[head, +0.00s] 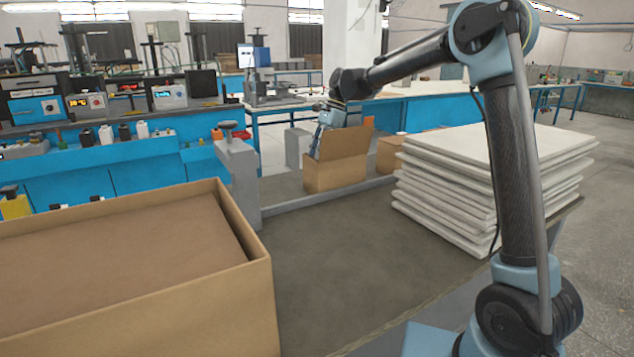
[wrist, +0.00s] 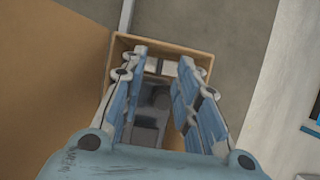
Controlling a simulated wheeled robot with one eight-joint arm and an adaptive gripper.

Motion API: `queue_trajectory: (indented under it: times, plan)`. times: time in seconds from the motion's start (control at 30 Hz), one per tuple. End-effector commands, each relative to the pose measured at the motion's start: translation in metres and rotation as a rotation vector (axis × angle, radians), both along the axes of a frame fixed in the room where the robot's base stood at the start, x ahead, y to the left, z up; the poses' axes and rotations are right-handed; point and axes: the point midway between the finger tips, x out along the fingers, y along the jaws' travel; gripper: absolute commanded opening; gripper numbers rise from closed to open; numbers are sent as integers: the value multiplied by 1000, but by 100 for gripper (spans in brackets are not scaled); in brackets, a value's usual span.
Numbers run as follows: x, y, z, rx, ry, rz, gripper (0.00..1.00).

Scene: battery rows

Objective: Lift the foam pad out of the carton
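The small open carton (head: 335,178) stands on the grey bench in the middle of the head view, one flap raised. In the wrist view its rim (wrist: 205,56) shows beyond my fingers. My gripper (head: 324,132) points down at the carton's opening, partly hidden by the flap. In the wrist view my gripper (wrist: 164,60) is open, its two blue fingers apart with nothing clasped. Between them, inside the carton, lie dark grey shapes (wrist: 155,95) and pale blocks (wrist: 168,67). Which of these is the foam pad, and how deep the fingertips are, I cannot tell.
A large carton (head: 262,300) with a flat brown surface inside stands at the left front. A stack of white sheets (head: 490,165) is at the right. Another small carton (head: 390,155) stands just right of the first.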

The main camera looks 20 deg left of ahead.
Motion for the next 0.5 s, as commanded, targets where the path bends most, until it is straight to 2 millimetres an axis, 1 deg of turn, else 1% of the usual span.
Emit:
queue_trajectory:
  times: [0.03, 0.1, 0.2, 0.47, 0.5]
  plan:
    - [-2, 2, -7, 0, 0, 1, 29]
    - [-4, 4, -14, 0, 0, 0, 29]
    - [-6, 5, -20, 0, 0, 0, 29]
    - [-7, 6, -22, 1, 1, 1, 29]
    - [-7, 6, -22, 1, 1, 1, 22]
